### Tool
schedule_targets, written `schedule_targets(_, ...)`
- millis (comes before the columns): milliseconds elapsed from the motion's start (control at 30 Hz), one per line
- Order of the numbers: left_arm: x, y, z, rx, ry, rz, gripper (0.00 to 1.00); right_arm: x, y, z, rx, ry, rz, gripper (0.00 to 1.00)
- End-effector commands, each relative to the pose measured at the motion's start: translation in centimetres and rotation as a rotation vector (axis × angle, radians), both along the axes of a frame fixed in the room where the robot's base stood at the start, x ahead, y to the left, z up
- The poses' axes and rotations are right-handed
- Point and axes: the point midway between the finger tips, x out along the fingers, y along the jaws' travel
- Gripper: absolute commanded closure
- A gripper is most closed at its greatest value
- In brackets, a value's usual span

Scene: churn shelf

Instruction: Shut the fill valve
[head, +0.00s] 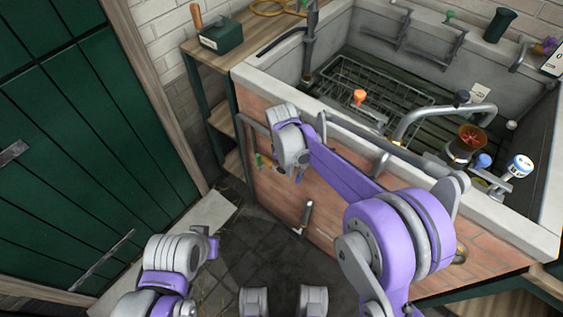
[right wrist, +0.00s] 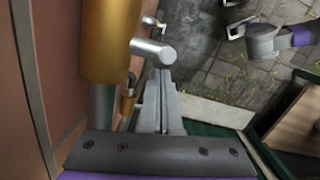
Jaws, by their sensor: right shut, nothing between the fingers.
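My right arm reaches over the brick side of the vat, and its wrist (head: 290,145) is close to that wall. In the right wrist view my right gripper (right wrist: 163,85) is shut and empty. A gold cylinder (right wrist: 110,40) stands just left of its fingers, with a grey round-ended bar (right wrist: 152,50) beside the fingertips. I cannot tell whether they touch. Which fitting is the fill valve is not clear. A lever fitting (head: 306,214) sits lower on the brick wall. My left arm is at lower left; its fingers are not seen.
The vat (head: 272,86) holds a wire rack and a curved pipe (head: 440,110). A wooden side shelf (head: 190,48) carries a green box (head: 221,36). A green door (head: 85,130) stands at left. The stone floor (head: 262,245) before the wall looks open.

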Motion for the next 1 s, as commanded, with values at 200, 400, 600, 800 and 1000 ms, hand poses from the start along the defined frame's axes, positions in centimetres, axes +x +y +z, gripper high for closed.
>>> schedule_targets(200, 0.0, 0.0, -0.1, 0.0, 0.0, 0.0, 1.0, -0.3, -0.6, -0.1, 0.0, 0.0, 0.001, 1.0)
schedule_targets(400, 0.0, 0.0, -0.1, 0.0, 0.0, 0.0, 1.0, -0.3, -0.6, 0.0, 0.0, 0.0, 0.001, 1.0)
schedule_targets(600, 0.0, 0.0, -0.6, 0.0, 0.002, 0.0, 1.0, -1.0, -1.9, -0.6, 0.0, 0.0, -0.002, 1.0)
schedule_targets(800, 0.0, 0.0, -0.6, 0.0, 0.002, 0.0, 1.0, -1.0, -1.9, -0.6, 0.0, 0.0, 0.0, 1.0)
schedule_targets(1000, 0.0, 0.0, -0.6, 0.0, 0.002, 0.0, 1.0, -1.0, -1.8, -0.6, 0.0, 0.0, 0.0, 1.0)
